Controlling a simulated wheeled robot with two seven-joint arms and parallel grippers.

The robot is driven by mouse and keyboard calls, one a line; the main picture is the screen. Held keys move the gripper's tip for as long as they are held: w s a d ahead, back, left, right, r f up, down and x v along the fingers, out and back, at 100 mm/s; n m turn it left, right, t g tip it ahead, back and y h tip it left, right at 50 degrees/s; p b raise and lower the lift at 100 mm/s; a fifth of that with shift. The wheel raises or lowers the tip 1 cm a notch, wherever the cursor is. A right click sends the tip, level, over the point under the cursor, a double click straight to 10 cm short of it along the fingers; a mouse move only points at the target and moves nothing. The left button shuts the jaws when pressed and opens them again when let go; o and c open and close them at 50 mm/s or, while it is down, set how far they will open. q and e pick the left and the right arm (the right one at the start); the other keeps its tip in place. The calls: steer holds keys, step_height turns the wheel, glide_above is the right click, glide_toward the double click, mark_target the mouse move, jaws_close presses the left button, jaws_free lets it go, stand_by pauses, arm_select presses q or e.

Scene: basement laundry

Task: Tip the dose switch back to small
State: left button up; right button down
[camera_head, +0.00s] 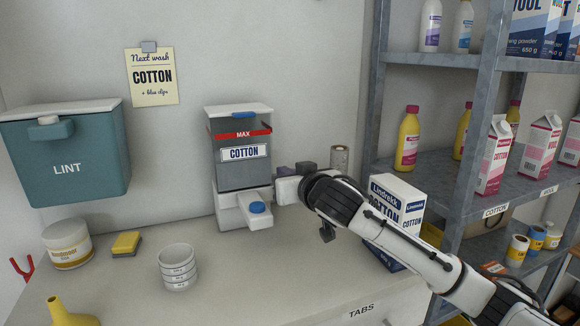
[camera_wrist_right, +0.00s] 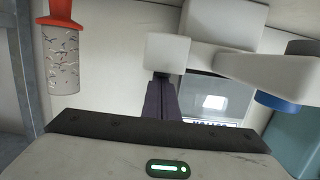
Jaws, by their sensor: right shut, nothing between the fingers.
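The dispenser (camera_head: 243,160) is grey with a COTTON label, a red MAX band and a white base, and stands against the back wall. Its front spout carries a blue button (camera_head: 257,208). In the right wrist view, which is upside down, a small white block (camera_wrist_right: 167,53) sticks out from the dispenser's side; it looks like the dose switch. Which way it is tipped I cannot tell. My right gripper (camera_wrist_right: 161,84) is shut and empty, its dark fingertips at this block; contact is unclear. In the head view the fingers are hard to make out beside my wrist. My left gripper is out of view.
A speckled roll (camera_head: 340,158) stands behind my right wrist. A Lindrekk cotton box (camera_head: 397,192) is close to my forearm, with the shelf unit (camera_head: 450,190) beyond. Stacked cups (camera_head: 177,267) stand on the counter; its front middle is clear.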

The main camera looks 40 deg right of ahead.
steer(key=r+p, duration=0.5)
steer(key=shift+w, duration=0.25)
steer(key=shift+s+a+f+b, duration=0.1)
steer(key=shift+s+b, duration=0.15)
steer(key=shift+s, duration=0.2)
steer(key=shift+s+a+f+b, duration=0.1)
steer(key=shift+s+b, duration=0.15)
steer(key=shift+s, duration=0.15)
steer(key=r+v, duration=0.1)
steer(key=v, duration=0.7)
steer(key=shift+r, duration=0.3)
steer(key=shift+w, duration=0.15)
